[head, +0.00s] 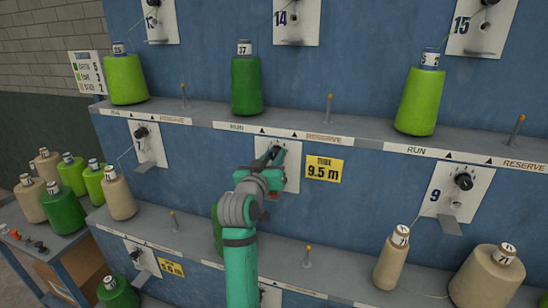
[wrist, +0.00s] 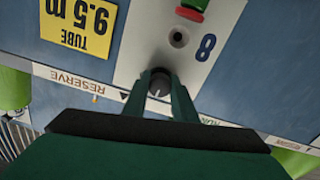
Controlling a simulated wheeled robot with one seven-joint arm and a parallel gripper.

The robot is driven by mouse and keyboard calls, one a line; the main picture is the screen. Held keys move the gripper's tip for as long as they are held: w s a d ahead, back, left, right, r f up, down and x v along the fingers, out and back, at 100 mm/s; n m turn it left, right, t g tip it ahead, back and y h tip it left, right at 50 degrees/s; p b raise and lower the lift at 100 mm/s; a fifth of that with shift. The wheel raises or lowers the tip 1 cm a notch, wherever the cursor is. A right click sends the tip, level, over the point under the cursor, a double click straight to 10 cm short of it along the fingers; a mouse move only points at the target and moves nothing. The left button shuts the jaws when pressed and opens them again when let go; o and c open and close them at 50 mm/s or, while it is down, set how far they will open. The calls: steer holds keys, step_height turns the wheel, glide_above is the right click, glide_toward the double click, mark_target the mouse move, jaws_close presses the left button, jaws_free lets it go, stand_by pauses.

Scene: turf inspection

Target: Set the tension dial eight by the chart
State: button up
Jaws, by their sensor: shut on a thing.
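The white plate numbered 8 (wrist: 150,35) shows upside down in the wrist view, and partly behind my arm in the head view (head: 292,178). Its black tension dial (wrist: 159,82) sits between the fingers of my gripper (wrist: 160,88). My gripper (head: 275,156) is shut on the dial, and a pale pointer mark shows on the knob. The dial's scale is too small or hidden to read. The chart (head: 90,72) hangs at the far left of the head view, with several coloured rows and numbers too small to read surely.
A yellow tag (head: 324,170) reading "TUBE 9.5 m" is right of plate 8. A dark green cone (head: 217,230) stands below, partly behind my arm. Dial 9 (head: 463,181) is to the right. Shelf edges marked RUN and RESERVE (head: 285,134) run above and below.

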steer(key=m, duration=0.3)
steer(key=shift+a+m, duration=0.1)
steer(key=shift+m, duration=0.2)
steer(key=m, duration=0.3)
steer(key=shift+m, duration=0.4)
steer(key=m, duration=0.4)
steer(key=shift+m, duration=1.8)
steer(key=o, duration=1)
steer(key=shift+o, duration=0.2)
